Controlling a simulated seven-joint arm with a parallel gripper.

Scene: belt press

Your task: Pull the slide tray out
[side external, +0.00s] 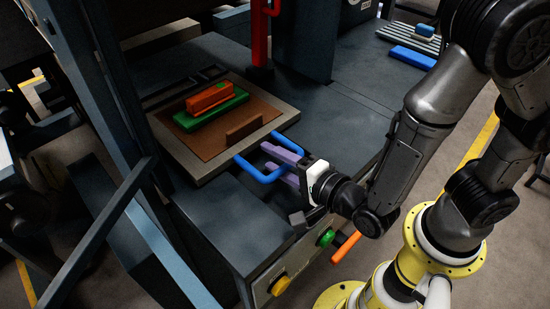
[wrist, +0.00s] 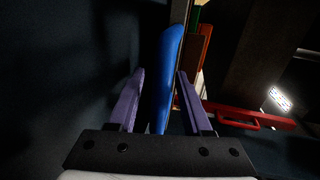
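The slide tray (side external: 184,158) is a flat brown plate with a pale rim, lying on the dark press bed. Its blue U-shaped handle (side external: 258,177) sticks out from the front edge. A green block (side external: 185,122) lies on the tray with an orange block (side external: 209,98) on top. My gripper (side external: 266,156), with purple fingers, is at the handle. In the wrist view the blue handle (wrist: 164,65) runs between the two spread fingers (wrist: 160,73). A gap shows on the left; the right finger is closer to the handle.
A brown upright block (side external: 244,126) stands near the tray's front. A red post (side external: 261,40) rises behind the tray. A green button (side external: 326,238), a yellow knob (side external: 279,285) and an orange handle (side external: 346,246) are on the front panel. The bed right of the tray is clear.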

